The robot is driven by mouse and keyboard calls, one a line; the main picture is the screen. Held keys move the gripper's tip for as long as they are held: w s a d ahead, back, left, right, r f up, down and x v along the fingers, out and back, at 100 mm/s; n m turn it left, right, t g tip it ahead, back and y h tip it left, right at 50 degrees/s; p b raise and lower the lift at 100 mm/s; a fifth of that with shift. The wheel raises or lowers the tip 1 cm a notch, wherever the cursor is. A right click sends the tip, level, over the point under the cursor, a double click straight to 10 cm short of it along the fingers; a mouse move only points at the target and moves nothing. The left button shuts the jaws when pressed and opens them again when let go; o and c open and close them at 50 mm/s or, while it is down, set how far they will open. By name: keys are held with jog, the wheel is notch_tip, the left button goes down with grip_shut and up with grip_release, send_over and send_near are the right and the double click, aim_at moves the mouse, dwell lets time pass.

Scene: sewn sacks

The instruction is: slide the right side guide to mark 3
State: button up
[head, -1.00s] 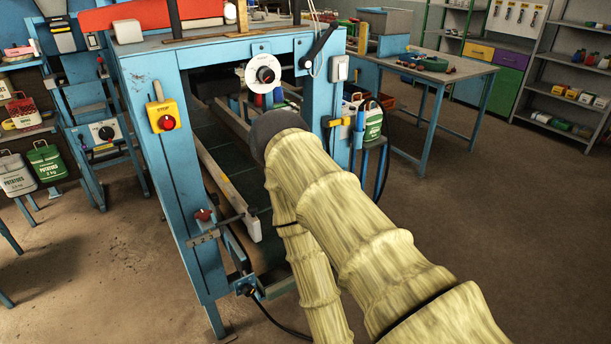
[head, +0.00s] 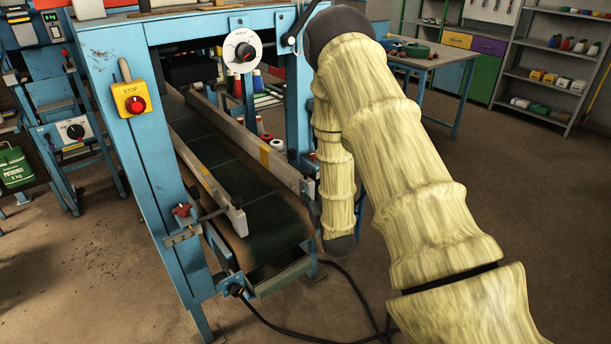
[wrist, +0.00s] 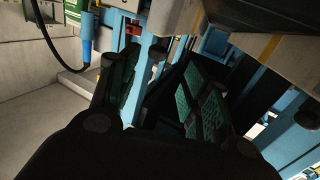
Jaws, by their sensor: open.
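The right side guide (head: 240,135) is a long pale grey rail with a yellow band, along the right edge of the dark green belt. Its near end is close to my arm, which hides its clamp and mark scale. In the wrist view a grey beam with a yellow stripe (wrist: 290,38), apparently this guide, crosses the upper right. My gripper (wrist: 158,92) is open, its two dark green-padded fingers apart. A small dark knob-like part on a rod (wrist: 158,50) shows beyond and between the fingers; I cannot tell whether they touch it. My arm hides the gripper in the head view.
The left side guide (head: 208,180) has a red knob (head: 182,209) and a numbered plate (head: 183,236). The blue machine frame (head: 160,165) carries a yellow stop box (head: 132,99) and a white dial (head: 243,51). A black cable (head: 355,290) lies on the floor.

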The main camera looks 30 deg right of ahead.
aim_at(307, 172)
jog(key=p+x, duration=0.1)
jog(key=x, duration=0.2)
jog(key=p+x, duration=0.1)
jog(key=x, duration=0.7)
jog(key=shift+d+r+p, duration=0.2)
jog(key=shift+r+p, duration=0.15)
jog(key=shift+p, duration=0.05)
grip_shut()
